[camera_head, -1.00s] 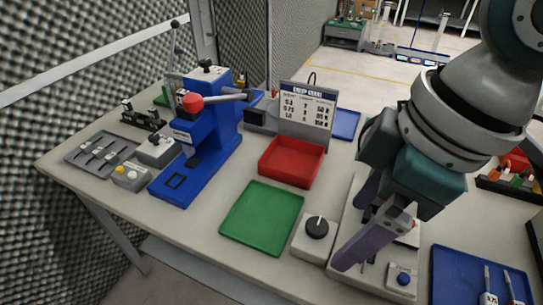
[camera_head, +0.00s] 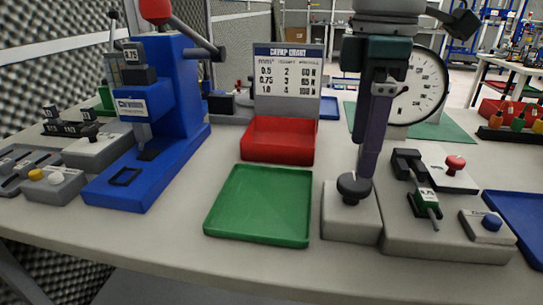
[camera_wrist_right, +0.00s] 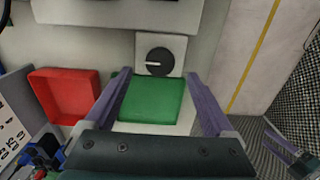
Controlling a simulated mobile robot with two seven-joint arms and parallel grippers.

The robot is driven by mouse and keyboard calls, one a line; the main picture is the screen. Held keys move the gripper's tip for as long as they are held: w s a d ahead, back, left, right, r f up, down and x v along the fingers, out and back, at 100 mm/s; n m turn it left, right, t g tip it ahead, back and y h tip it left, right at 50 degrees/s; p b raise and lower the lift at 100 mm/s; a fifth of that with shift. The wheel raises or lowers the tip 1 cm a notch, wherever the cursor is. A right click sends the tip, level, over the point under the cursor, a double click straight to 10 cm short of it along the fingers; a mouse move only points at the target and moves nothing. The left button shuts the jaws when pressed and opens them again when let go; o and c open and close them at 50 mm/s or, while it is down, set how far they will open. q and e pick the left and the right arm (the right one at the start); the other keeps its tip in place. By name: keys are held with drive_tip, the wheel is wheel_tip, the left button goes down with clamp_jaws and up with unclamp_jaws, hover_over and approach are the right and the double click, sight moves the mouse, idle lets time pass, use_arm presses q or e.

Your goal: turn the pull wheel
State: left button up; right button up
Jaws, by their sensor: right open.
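The pull wheel is a black knob (camera_head: 354,188) on top of a light grey box (camera_head: 350,222), right of the green tray. It also shows in the right wrist view (camera_wrist_right: 159,61), with a white mark on its left half. My right gripper (camera_head: 365,172) points down over the wheel, its fingertips close to it. In the wrist view the open fingers (camera_wrist_right: 157,78) are spread left and right, with the wheel just beyond the tips, roughly centred. I cannot tell whether they touch it. What looks like my left gripper (camera_wrist_right: 288,148) shows small at the wrist view's lower right.
The green tray (camera_head: 258,204) and red bin (camera_head: 278,140) lie left of the wheel. Right of it stands a grey fixture (camera_head: 440,240) with a clamped connector, red knob and blue button. A dial gauge (camera_head: 418,90) stands behind. A blue press (camera_head: 175,100) is at left.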

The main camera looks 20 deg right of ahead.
sight(355, 181)
wheel_tip(355, 181, down, 7)
drive_tip(key=shift+r+b, duration=0.1)
drive_tip(key=shift+b, duration=0.35)
drive_tip(key=shift+c, duration=0.2)
